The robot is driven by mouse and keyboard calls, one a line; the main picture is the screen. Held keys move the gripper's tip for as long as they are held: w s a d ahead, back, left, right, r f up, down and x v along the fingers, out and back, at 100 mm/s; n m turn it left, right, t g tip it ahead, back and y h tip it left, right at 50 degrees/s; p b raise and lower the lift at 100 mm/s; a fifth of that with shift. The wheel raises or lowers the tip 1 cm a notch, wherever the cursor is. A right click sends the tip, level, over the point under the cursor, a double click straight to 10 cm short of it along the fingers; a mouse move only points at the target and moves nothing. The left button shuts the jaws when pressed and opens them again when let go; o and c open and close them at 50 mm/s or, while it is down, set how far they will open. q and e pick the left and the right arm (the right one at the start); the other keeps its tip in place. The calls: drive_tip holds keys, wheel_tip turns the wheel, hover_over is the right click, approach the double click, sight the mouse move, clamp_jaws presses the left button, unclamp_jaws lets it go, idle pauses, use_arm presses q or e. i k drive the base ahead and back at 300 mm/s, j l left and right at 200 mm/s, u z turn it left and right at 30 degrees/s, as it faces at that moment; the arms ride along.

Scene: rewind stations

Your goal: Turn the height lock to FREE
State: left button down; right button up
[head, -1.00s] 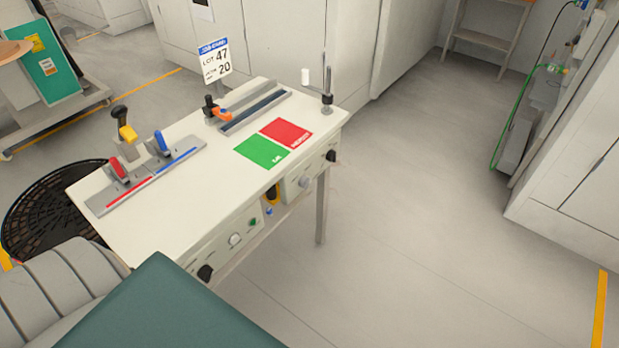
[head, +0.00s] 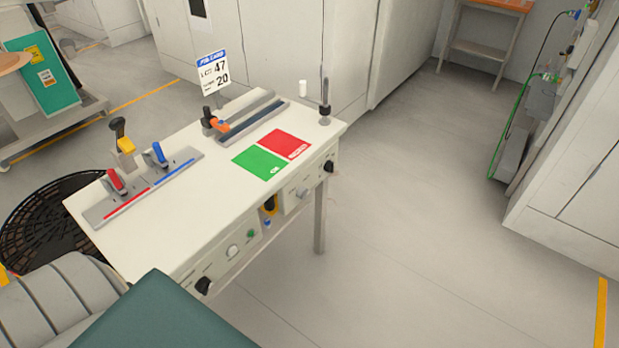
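The white station table (head: 135,235) stands at the left centre. Its front face carries a black knob (head: 203,286) at the near end and another black knob (head: 329,167) at the far end. Between them are a white knob (head: 233,251), a green button (head: 251,233), a yellow-and-black part (head: 270,205) and a second pale knob (head: 302,193). The lettering beside the controls is too small to read, so I cannot tell which one is the height lock or how it is set. Neither of my grippers is in view.
On the tabletop are red (head: 116,181) and blue (head: 159,154) clamps, green (head: 262,163) and red (head: 285,143) mats, a dark slotted rail (head: 252,122) and a post (head: 325,103). A black round mesh (head: 45,225) lies left. The floor (head: 420,230) right of the table is clear.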

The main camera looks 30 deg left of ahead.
sight(303, 192)
drive_tip(key=u, duration=0.75)
drive_tip(key=i+l+u, duration=0.2)
drive_tip(key=u, duration=0.15)
drive_tip(key=i+l+u, duration=0.1)
drive_tip(key=l+u, duration=0.2)
drive_tip(key=i+l+u, duration=0.1)
drive_tip(key=l+u, duration=0.6)
drive_tip(key=l, duration=0.15)
